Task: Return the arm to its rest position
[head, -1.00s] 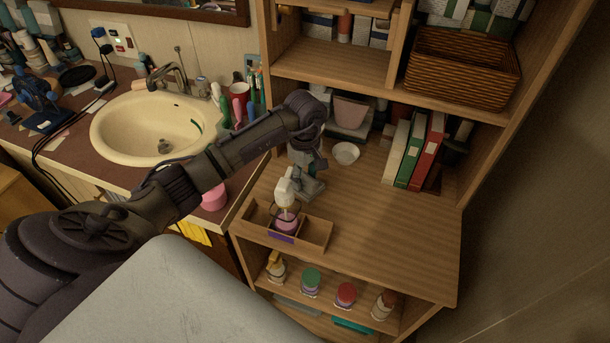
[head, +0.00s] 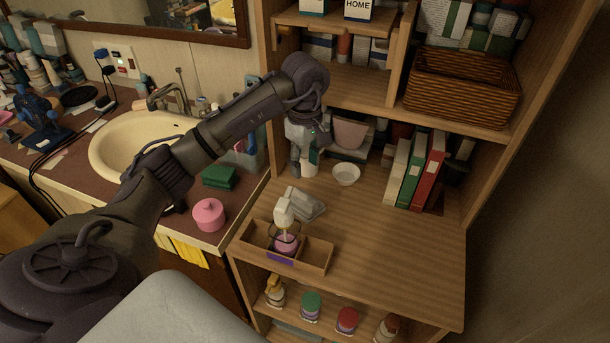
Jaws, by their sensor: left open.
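My left arm (head: 240,115) reaches in from the left over the sink counter toward the wooden shelf unit. Its wrist is bent, and my left gripper (head: 305,165) points down, open and empty, above the shelf's wide surface (head: 390,240). Below it, a white-topped bottle with pink contents (head: 285,238) stands in a small wooden compartment tray (head: 318,256), apart from the gripper. My right gripper is out of view.
A grey object (head: 308,205) lies behind the tray. A white bowl (head: 346,174) and upright binders (head: 411,170) stand farther back. A pink jar (head: 208,214) and green block (head: 219,177) sit on the counter near the sink (head: 120,150). The shelf's front right is clear.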

